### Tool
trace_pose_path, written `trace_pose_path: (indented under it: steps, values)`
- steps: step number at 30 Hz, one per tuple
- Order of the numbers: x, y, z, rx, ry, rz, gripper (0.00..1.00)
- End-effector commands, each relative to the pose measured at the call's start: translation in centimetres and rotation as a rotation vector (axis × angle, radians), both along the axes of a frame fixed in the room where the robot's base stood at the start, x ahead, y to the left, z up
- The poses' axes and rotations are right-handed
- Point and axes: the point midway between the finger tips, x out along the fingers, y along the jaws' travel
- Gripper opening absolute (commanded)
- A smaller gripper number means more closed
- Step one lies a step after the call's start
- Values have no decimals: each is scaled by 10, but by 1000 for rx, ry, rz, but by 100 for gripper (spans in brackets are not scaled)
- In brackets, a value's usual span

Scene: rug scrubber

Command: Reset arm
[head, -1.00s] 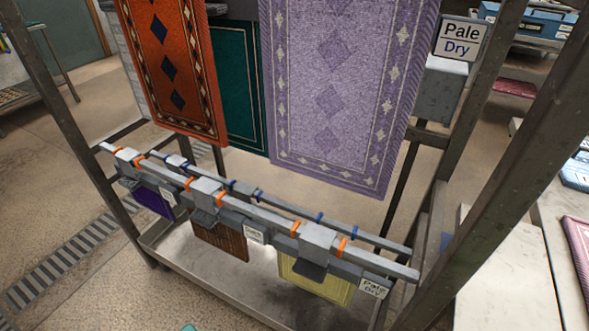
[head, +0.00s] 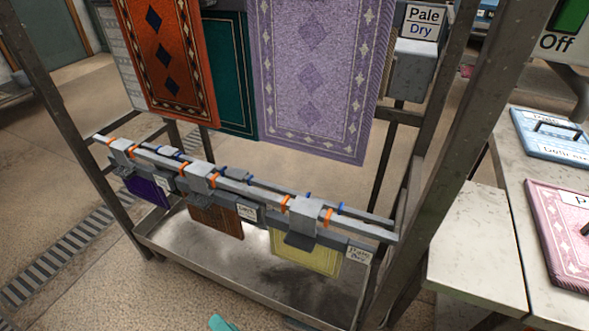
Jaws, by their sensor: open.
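My arm and gripper do not clearly show in the head view. A small teal piece (head: 222,323) pokes in at the bottom edge, and I cannot tell whether it is part of my arm. In front of me stands a metal rack (head: 440,140) with hanging rugs: an orange one (head: 170,55), a dark green one (head: 232,75) and a lilac one (head: 312,85). On its lower bar (head: 250,190) hang a purple sample (head: 148,190), a brown sample (head: 217,220) and a yellow sample (head: 305,252).
A sign reading "Pale Dry" (head: 422,22) is on the rack's right side. At right, a pale worktop (head: 505,190) holds a blue panel (head: 550,135) and a pink patterned one (head: 565,230). A floor grate (head: 50,270) runs at lower left. Open floor (head: 40,150) lies at left.

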Motion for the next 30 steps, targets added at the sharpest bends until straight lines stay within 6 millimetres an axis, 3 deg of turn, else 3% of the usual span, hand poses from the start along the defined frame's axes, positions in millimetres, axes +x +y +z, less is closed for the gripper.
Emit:
trace_pose_path:
  steps: [5,8,13,18,21,24,30]
  values:
    - [16,-53,-13,-196,4,-51,53]
    - [21,-97,-22,-348,20,-77,53]
    - [11,-198,-37,-674,103,-81,53]
    - [-33,-294,-41,-954,246,-7,53]
    - [-67,-337,-38,-1065,336,61,53]
    - [-100,-369,-32,-1141,419,134,53]
    - [-162,-411,-16,-1217,560,274,53]
